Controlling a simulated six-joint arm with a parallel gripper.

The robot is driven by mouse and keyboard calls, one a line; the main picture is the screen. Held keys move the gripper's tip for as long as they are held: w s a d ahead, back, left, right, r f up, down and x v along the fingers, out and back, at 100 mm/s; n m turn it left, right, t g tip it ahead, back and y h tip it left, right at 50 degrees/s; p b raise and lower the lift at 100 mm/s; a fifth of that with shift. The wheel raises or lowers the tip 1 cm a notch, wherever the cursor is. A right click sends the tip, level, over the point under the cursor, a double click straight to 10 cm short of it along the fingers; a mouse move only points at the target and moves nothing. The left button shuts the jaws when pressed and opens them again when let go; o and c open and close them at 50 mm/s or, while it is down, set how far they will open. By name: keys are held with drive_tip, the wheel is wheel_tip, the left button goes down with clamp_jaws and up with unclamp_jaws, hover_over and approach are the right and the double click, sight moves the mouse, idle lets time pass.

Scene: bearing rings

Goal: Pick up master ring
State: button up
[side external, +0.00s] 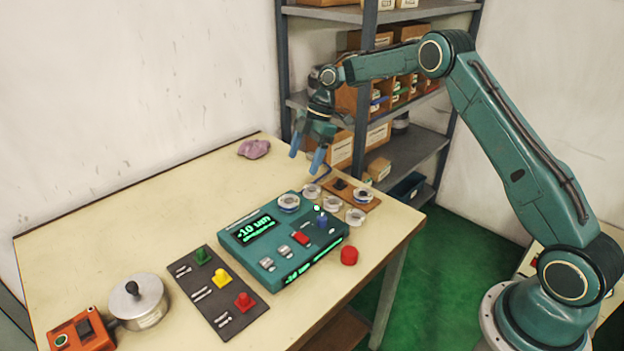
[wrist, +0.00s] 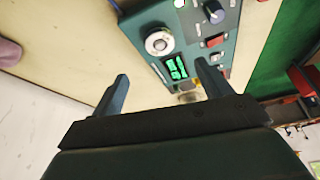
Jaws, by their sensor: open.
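My gripper (side external: 306,158) is open and empty, fingers pointing down, above the table's far right part and behind the gauge box. In the wrist view its two fingers (wrist: 163,84) are spread. Which ring is the master ring I cannot tell for sure.
A red round object (side external: 349,256) lies at the table's right side. A dark panel with coloured buttons (side external: 218,295), a lidded metal pot (side external: 138,300) and an orange box (side external: 82,333) stand at the front left. A purple cloth (side external: 254,149) lies at the back. The table's left middle is clear.

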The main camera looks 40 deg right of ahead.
hover_over(290, 198)
drive_tip(key=d, duration=0.2)
drive_tip(key=shift+s+d+f, duration=0.1)
drive_tip(key=shift+s+f, duration=0.1)
drive_tip(key=shift+f, duration=1.25)
drive_tip(key=shift+s+d+f, duration=0.1)
drive_tip(key=shift+s+f, duration=0.05)
drive_tip(key=shift+f, duration=1.3)
drive_tip(key=shift+a, duration=0.1)
drive_tip(key=shift+x, duration=2.55)
drive_tip(key=c, duration=1.3)
drive_tip(key=shift+w+r, duration=0.1)
drive_tip(key=shift+r, duration=0.05)
drive_tip(key=shift+c, duration=0.2)
wheel_tip(290, 198, up, 20)
drive_tip(key=shift+f, duration=0.2)
